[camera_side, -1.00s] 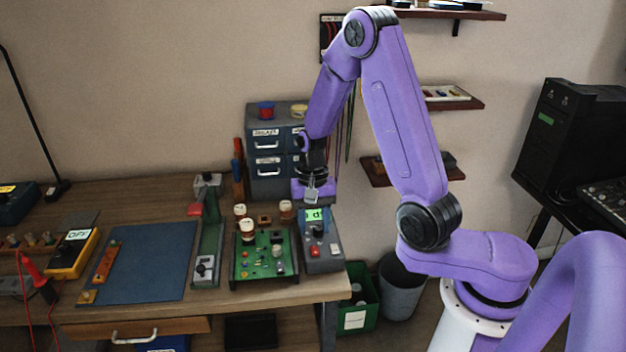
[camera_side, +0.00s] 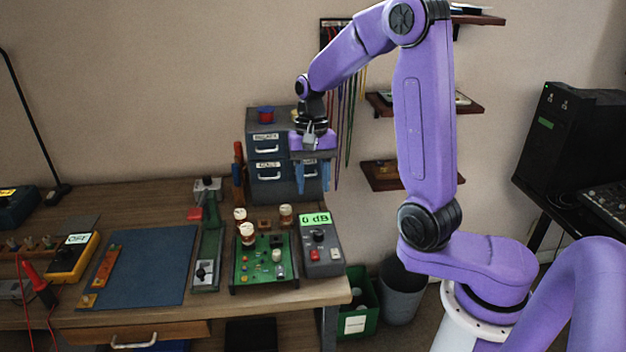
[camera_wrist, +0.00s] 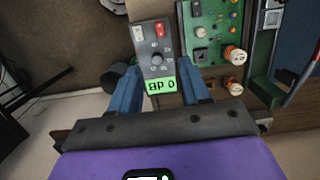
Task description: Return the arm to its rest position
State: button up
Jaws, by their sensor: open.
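My gripper (camera_side: 313,178) hangs in the air above the back right of the bench, in front of the drawer cabinet. Its two blue fingers are apart with nothing between them in the side view. In the wrist view my gripper (camera_wrist: 160,95) is also open, and the grey meter (camera_wrist: 152,48) shows below, between and beyond the fingers. In the side view the grey meter (camera_side: 319,256) stands on the bench with a green display reading "0 dB". The green circuit board (camera_side: 264,266) with cream-topped knobs lies to its left, apart from the gripper.
The grey drawer cabinet (camera_side: 267,172) stands close behind my gripper. Hanging cables (camera_side: 350,120) and wall shelves (camera_side: 395,174) are to the right. A blue mat (camera_side: 142,266) and a yellow meter (camera_side: 74,256) lie at left. The air above the bench is open.

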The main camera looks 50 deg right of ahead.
jog(key=shift+a, duration=0.1)
jog(key=s+a+r+n+h, duration=0.1)
jog(key=s+a+n, duration=0.7)
jog(key=n, duration=0.3)
jog(key=s+d+n+t, duration=0.1)
jog(key=s+n, duration=0.9)
jog(key=s, duration=0.5)
jog(key=shift+s+r+n, duration=0.15)
jog(key=shift+s+n, duration=0.1)
jog(key=shift+n, duration=0.05)
dwell(0.5)
